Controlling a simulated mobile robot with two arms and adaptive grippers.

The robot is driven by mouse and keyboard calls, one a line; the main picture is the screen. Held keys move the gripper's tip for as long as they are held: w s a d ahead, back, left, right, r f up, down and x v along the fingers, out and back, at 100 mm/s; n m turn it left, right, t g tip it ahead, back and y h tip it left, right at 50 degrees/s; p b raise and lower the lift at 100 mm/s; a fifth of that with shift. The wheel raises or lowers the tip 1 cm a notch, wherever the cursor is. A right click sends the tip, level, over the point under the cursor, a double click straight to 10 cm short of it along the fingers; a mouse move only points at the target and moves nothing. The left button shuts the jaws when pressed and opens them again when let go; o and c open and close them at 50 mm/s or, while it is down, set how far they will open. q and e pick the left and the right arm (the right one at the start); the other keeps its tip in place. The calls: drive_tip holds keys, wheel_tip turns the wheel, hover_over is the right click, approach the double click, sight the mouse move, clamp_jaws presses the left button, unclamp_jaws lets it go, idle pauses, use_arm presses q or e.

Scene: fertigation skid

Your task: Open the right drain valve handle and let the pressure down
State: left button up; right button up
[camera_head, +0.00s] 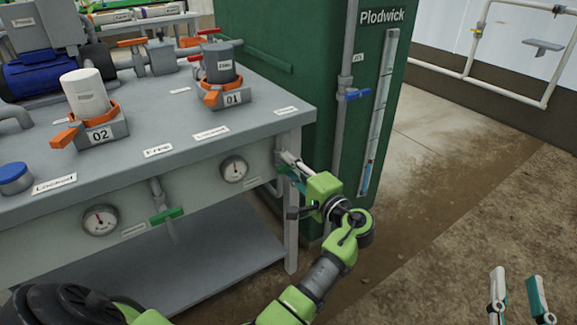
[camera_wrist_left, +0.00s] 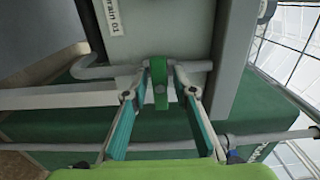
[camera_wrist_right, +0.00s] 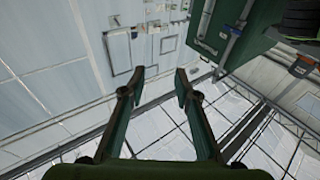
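The right drain valve handle (camera_wrist_left: 158,82) is a green lever on a grey pipe, seen in the left wrist view under a plate labelled "Drain 01". My left gripper (camera_wrist_left: 159,77) is open, with one finger on each side of the handle; I see narrow gaps beside it. In the head view my left gripper (camera_head: 286,165) is at the bench's front right corner and hides most of this valve. The right gauge (camera_head: 234,169) is just left of it. My right gripper (camera_head: 514,285) is open and empty at the lower right, also in the right wrist view (camera_wrist_right: 160,73).
The left drain valve (camera_head: 167,215) has a green handle beside the left gauge (camera_head: 100,220). Filter housings 02 (camera_head: 86,94) and 01 (camera_head: 219,64) stand on the bench (camera_head: 120,165). A green cabinet (camera_head: 270,55) stands close behind my left gripper. Floor at the right is clear.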

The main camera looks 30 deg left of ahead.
use_arm(q)
clamp_jaws()
